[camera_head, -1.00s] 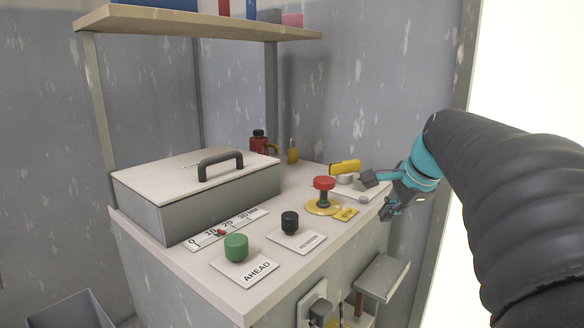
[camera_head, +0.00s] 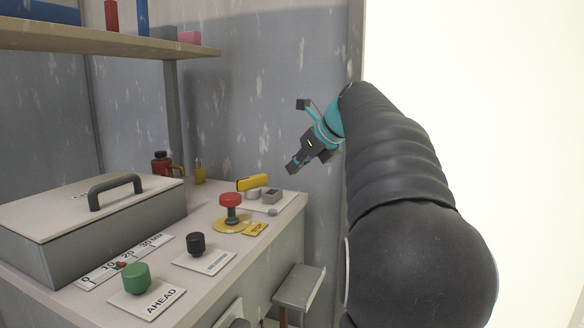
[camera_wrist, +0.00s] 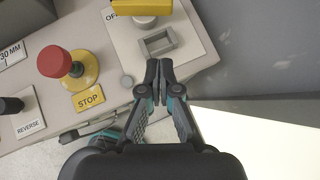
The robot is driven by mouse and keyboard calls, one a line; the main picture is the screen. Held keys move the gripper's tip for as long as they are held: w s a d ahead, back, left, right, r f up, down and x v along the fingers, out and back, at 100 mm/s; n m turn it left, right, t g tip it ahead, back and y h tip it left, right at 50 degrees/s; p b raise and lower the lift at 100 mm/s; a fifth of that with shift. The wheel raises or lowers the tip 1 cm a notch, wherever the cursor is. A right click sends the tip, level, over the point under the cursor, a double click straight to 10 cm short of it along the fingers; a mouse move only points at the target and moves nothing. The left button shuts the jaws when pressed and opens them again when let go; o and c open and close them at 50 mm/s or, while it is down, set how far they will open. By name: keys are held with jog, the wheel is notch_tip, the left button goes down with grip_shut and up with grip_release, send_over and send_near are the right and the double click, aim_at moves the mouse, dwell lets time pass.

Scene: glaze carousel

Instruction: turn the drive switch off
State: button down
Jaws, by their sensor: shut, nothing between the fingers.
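The drive switch is a yellow handle (camera_head: 252,182) on a round grey base at the back right of the console. It lies roughly level, along the picture's width. In the wrist view the yellow handle (camera_wrist: 142,6) is cut by the top edge, beside a plate lettered "OF…", partly hidden. My gripper (camera_head: 293,166) is raised to the right of the switch, apart from it. In the wrist view my gripper (camera_wrist: 158,82) has its fingertips together and empty, in line with the plate's edge below a grey square socket (camera_wrist: 158,43).
A red stop button (camera_head: 231,200) on a yellow base stands left of the switch, near my side. A black knob (camera_head: 196,243), a green knob (camera_head: 136,278) and a lidded grey box (camera_head: 120,222) stand farther left. A grey wall is behind; a shelf hangs above left.

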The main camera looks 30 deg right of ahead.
aim_at(263, 184)
jog(key=b+x, duration=0.1)
jog(key=x, duration=0.5)
jog(key=shift+w+a+f, duration=0.1)
jog(key=shift+w+f, duration=0.15)
jog(key=shift+f, duration=0.05)
jog(key=w, duration=0.1)
jog(key=w+a, duration=0.1)
jog(key=w, duration=0.1)
jog(key=shift+w+f, duration=0.1)
jog(key=shift+f, duration=0.1)
jog(key=shift+w+a, duration=0.1)
jog(key=shift+w, duration=0.5)
